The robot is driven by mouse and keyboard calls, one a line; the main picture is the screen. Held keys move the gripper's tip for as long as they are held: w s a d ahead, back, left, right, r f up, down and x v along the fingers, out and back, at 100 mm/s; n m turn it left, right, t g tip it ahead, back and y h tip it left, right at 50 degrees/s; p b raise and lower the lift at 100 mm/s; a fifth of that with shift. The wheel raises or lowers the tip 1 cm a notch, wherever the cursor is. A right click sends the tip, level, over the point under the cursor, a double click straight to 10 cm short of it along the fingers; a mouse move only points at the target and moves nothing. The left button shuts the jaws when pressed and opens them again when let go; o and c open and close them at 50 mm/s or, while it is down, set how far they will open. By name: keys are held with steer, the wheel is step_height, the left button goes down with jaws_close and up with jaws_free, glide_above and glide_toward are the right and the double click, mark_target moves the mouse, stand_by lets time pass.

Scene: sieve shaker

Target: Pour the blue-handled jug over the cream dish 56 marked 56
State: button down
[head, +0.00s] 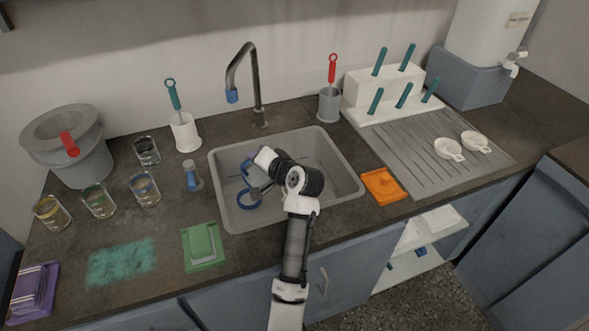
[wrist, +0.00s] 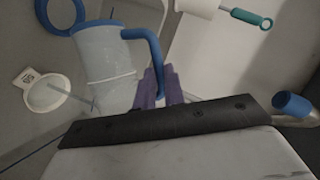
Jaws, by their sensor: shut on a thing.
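In the wrist view my gripper (wrist: 160,88) has its purple fingers shut on the blue handle of a translucent jug (wrist: 108,68). The jug is tilted. In the head view my gripper (head: 264,174) is over the sink, and my arm hides most of the jug; only blue parts (head: 246,168) show. Two more pale dishes (head: 448,149) lie on the drainboard.
A blue ring (head: 250,198) shows in the grey sink (head: 345,178). The tap (head: 256,90) stands behind it.

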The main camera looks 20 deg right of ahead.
steer(key=shift+w+d+r+m+y, duration=0.15)
steer(key=shift+d+r+m+y, duration=0.45)
steer(key=shift+d+r+m, duration=0.45)
stand_by(2.2)
steer(key=shift+w+d+r+m+t+y+p, duration=0.15)
steer(key=shift+d+r+m+y+p, duration=0.15)
steer(key=shift+d+p, duration=0.35)
steer(key=shift+d+r+m+t+y+p, duration=0.15)
steer(key=shift+d+m+y+p, duration=0.15)
steer(key=shift+d, duration=0.55)
steer(key=shift+d, duration=0.3)
steer(key=shift+w+d+r+m+p, duration=0.1)
steer(key=shift+d+r+m+p, duration=0.1)
steer(key=shift+d+m+p, duration=0.2)
